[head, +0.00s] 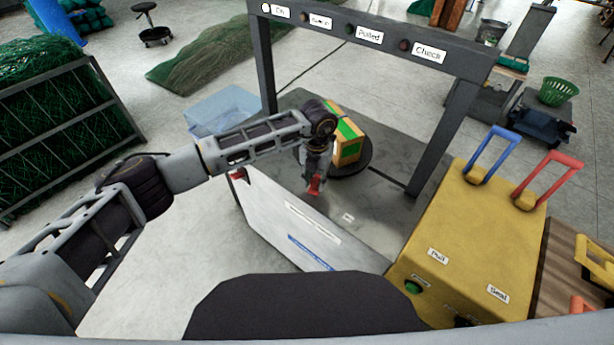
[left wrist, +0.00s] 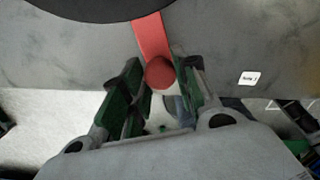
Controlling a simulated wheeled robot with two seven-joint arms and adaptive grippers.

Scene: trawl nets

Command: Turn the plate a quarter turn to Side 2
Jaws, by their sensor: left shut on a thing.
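The plate (head: 352,168) is a dark round disc on the grey table (head: 385,195), under the gantry. A yellow-orange box with green patches (head: 346,138) stands on it. In the left wrist view the plate's dark edge (left wrist: 95,8) shows at the top. A red bar with a round knob (left wrist: 160,72) reaches out from the plate. My left gripper (head: 316,185) is at the plate's near left side, shut on the red knob. In the left wrist view its green-padded fingers (left wrist: 161,90) stand on either side of the knob. My right gripper is out of view.
A small white label (left wrist: 249,78) lies on the table right of the fingers; its text is unclear. A grey gantry (head: 375,40) with lamps and labels spans the table. A white panel (head: 300,225) fronts it. A yellow console (head: 465,245) with blue and red levers stands right.

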